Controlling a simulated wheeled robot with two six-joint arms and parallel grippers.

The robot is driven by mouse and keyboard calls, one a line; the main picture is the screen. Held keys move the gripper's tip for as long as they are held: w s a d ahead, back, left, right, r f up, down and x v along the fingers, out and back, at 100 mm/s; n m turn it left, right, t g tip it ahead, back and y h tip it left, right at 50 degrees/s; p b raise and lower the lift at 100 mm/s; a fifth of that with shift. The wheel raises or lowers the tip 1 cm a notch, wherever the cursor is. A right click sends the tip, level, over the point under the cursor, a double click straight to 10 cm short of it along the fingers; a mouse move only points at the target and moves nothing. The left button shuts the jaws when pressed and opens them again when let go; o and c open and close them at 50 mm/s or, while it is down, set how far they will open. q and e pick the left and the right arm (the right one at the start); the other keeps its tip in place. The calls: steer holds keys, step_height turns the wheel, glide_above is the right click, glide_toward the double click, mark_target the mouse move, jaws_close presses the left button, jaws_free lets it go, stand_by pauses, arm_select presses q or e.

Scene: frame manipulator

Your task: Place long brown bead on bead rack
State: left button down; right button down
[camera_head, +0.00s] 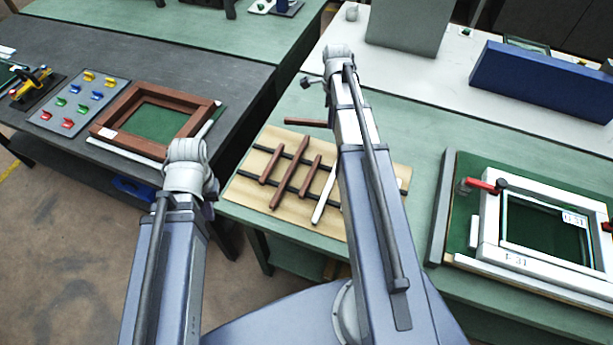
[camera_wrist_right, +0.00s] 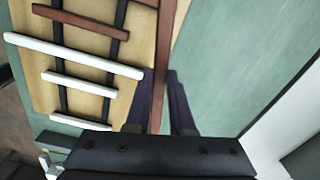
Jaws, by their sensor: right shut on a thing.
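The bead rack is a pale wooden board (camera_head: 248,192) with two dark rails. Brown beads (camera_head: 290,186) and a white bead (camera_head: 325,194) lie across the rails. The rack also shows at left in the right wrist view (camera_wrist_right: 30,78). My right gripper (camera_wrist_right: 158,78) is shut on a long brown bead (camera_wrist_right: 164,45), which runs between its fingers beside the rack's edge. In the head view one end of this bead (camera_head: 308,123) sticks out left of my right arm, past the rack's far side. My arm hides the rest. My left gripper's fingers are hidden behind its wrist.
A brown wooden frame (camera_head: 111,134) lies on the dark table at left, near a tray of coloured clips (camera_head: 56,116). A white frame (camera_head: 489,222) in a fixture with red handles stands right of the rack. Bare green tabletop (camera_head: 415,137) lies between them.

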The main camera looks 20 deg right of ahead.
steer(key=shift+w+a+n, duration=0.3)
steer(key=shift+a, duration=0.05)
steer(key=n, duration=0.1)
steer(key=a+n, duration=0.1)
steer(key=shift+w+a+n, duration=0.1)
steer(key=shift+w+n, duration=0.1)
steer(key=shift+n, duration=0.2)
steer(key=w+a+m, duration=0.1)
steer(key=a+m, duration=1)
steer(key=m, duration=0.1)
steer(key=w+a+m, duration=0.2)
steer(key=a+m, duration=1)
steer(key=shift+w+r, duration=0.25)
